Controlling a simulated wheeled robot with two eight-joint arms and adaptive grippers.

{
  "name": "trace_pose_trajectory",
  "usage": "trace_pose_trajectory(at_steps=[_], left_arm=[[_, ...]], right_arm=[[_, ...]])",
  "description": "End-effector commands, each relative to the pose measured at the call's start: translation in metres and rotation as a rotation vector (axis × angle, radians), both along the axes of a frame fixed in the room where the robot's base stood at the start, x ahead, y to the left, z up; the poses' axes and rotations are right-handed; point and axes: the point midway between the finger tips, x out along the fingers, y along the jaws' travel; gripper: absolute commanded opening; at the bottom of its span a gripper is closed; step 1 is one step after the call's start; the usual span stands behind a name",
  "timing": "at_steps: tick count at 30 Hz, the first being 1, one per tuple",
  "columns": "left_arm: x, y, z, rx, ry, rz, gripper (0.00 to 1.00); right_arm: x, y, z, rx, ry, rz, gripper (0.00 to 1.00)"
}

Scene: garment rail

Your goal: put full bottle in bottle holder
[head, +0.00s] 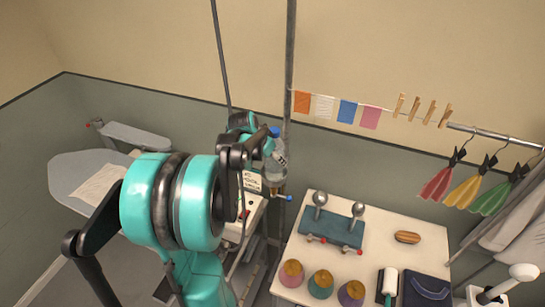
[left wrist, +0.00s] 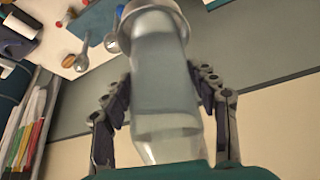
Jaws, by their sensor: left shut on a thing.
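The clear bottle (head: 277,165) with a blue cap stands close to upright beside the grey pole, at the middle of the head view. My left gripper (head: 266,150) is shut on its upper part, partly hidden by my arm. In the left wrist view the bottle (left wrist: 165,90) lies between the two fingers (left wrist: 163,97), with clear liquid inside. A grey ring (left wrist: 184,22) surrounds its far end there, which looks like the bottle holder. In the head view a small fitting with a blue-tipped rod (head: 288,197) sits at the bottle's base. How deep the bottle sits is unclear.
An ironing board (head: 75,180) stands at left. A rail (head: 490,133) with hanging cloths is at right.

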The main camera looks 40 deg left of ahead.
Motion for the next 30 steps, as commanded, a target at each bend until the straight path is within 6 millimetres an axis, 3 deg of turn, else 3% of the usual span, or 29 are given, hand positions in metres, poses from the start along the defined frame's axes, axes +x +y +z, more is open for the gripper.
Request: trace_pose_trajectory(at_steps=[10,11,13,23,30], left_arm=[[0.000,0.000,-0.004,0.000,-0.001,0.000,0.04],[0.000,0.000,-0.004,0.000,0.000,0.000,0.64],[0.000,0.000,-0.003,0.000,0.000,0.000,0.80],[0.000,0.000,-0.001,0.000,0.000,0.000,0.80],[-0.016,0.000,0.026,0.000,0.000,0.002,0.80]], right_arm=[[0.000,0.000,-0.005,0.000,0.000,0.000,0.00],[0.000,0.000,-0.004,0.000,0.000,0.000,0.00],[0.000,0.000,-0.003,0.000,0.000,0.000,0.00],[0.000,0.000,-0.002,0.000,0.000,0.000,0.00],[0.000,0.000,-0.002,0.000,0.000,0.000,0.00]])
